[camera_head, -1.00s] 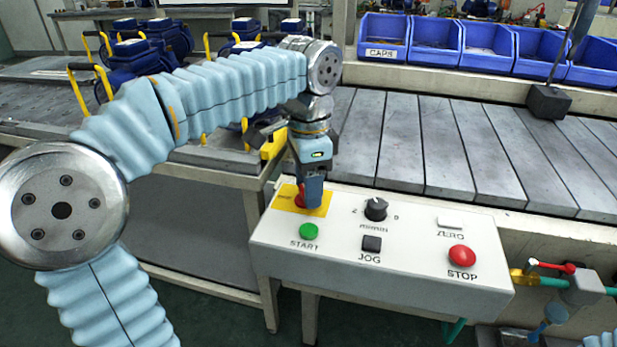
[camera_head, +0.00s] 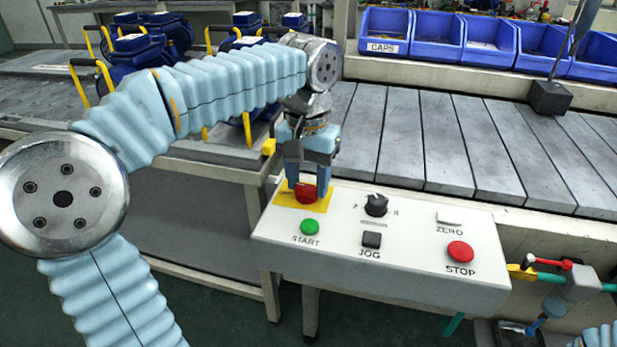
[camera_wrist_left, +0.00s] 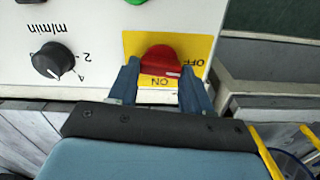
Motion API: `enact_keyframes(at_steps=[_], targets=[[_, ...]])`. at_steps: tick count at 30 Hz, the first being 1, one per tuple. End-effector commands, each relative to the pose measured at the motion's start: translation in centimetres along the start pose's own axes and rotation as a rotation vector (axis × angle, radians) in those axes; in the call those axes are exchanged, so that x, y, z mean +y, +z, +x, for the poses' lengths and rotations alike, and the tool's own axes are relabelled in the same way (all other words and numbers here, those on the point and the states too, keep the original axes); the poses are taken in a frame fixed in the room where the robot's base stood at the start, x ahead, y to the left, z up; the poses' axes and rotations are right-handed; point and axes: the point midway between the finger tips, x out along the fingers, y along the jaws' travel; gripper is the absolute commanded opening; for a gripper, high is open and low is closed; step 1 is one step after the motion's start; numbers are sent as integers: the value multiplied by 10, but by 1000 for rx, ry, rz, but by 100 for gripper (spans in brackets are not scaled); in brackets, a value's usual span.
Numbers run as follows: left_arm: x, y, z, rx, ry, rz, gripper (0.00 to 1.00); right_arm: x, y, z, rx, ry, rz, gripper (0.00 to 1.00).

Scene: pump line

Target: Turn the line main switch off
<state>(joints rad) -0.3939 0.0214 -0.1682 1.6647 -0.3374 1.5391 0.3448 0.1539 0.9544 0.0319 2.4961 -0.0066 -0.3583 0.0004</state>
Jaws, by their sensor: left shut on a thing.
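The line main switch (camera_head: 306,193) is a red rotary knob on a yellow plate at the back left corner of the grey control box (camera_head: 400,281). It also shows in the left wrist view (camera_wrist_left: 160,60), where the plate carries the words ON and OFF. My left gripper (camera_head: 307,190) comes down from above with one finger on each side of the red knob, shut on it. In the left wrist view the two blue fingertips (camera_wrist_left: 165,80) flank the knob. Part of the knob is hidden by the fingers. My right gripper is not in view.
The box also bears a green START button (camera_head: 310,227), a black speed dial (camera_head: 376,205), a black JOG button (camera_head: 371,240), a ZERO button (camera_head: 449,217) and a red STOP button (camera_head: 460,251). Behind it lies a slatted conveyor (camera_head: 470,150) with blue bins (camera_head: 436,38) beyond.

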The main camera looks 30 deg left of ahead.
Motion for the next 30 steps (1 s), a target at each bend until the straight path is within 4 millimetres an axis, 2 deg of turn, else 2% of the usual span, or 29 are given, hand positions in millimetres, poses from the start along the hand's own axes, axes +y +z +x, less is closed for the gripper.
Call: enact_keyframes(at_steps=[10,26,27,30], targets=[[-1,0,0,0,0,-136,18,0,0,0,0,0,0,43],[-1,0,0,0,0,-159,18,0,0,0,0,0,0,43],[-1,0,0,0,0,-159,52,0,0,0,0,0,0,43],[-1,0,0,0,0,-159,67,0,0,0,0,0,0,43]])
